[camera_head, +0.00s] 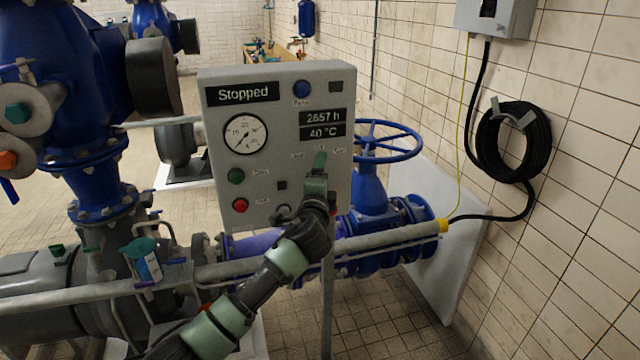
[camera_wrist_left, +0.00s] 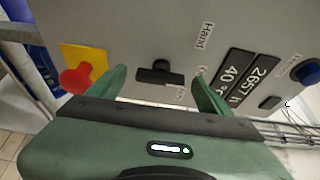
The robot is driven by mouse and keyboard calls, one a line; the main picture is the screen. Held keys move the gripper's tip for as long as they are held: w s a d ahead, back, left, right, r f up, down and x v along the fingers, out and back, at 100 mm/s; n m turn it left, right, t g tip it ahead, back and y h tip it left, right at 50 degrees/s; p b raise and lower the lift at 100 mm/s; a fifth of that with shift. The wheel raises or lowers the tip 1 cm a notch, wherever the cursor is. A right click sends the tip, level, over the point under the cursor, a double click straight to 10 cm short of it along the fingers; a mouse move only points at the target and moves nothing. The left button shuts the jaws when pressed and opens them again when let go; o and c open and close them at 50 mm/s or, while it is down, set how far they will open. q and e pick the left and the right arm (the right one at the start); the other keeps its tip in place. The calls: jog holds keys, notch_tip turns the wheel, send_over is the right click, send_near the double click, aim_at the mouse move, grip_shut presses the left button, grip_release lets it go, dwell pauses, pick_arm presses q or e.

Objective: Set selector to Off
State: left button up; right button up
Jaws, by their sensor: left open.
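The black selector knob (camera_wrist_left: 160,74) is on the grey control panel (camera_head: 285,85). In the left wrist view its bar lies roughly left to right; which label it points at is hard to tell. A "Hand" label (camera_wrist_left: 204,35) is beside it, and another label is partly covered by a finger. My left gripper (camera_head: 319,165) is in front of the panel's right side and hides the knob in the head view. In the wrist view the gripper (camera_wrist_left: 158,88) is open, with one green finger on each side of the knob; contact cannot be told. My right gripper is not in view.
A red mushroom button (camera_wrist_left: 76,78) on a yellow plate is close to one finger. The panel also has a "Stopped" display (camera_head: 242,93), a gauge (camera_head: 245,134), and green (camera_head: 236,176) and red (camera_head: 240,205) buttons. A grey pipe (camera_head: 390,242) crosses below; a blue handwheel (camera_head: 395,155) stands right behind.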

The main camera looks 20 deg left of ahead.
pick_arm(q)
jog(key=b+v, duration=0.1)
jog(key=v, duration=0.6)
jog(key=shift+b, duration=0.4)
jog(key=shift+s+f, duration=0.1)
jog(key=shift+s, duration=0.05)
jog(key=s+a+f+n+g+h+b, duration=0.1)
jog(key=s+f+n+g, duration=0.2)
jog(key=f, duration=1.6)
jog(key=s+a+f+n+g+h+b, duration=0.1)
jog(key=s+f+g, duration=0.3)
jog(key=f, duration=1.6)
jog(key=s+f+n+g+b, duration=0.2)
jog(key=s+f+n+g, duration=0.15)
jog(key=s+f, duration=1.5)
jog(key=s+f+n+g, duration=0.2)
jog(key=s+f, duration=0.4)
jog(key=s, duration=0.6)
jog(key=s+f+n+g+h+b, duration=0.1)
jog(key=s+f, duration=0.5)
jog(key=s, duration=0.6)
jog(key=s+f+n+g, duration=0.3)
jog(key=s+f, duration=0.4)
jog(key=s, duration=0.5)
jog(key=shift+s+h, duration=0.4)
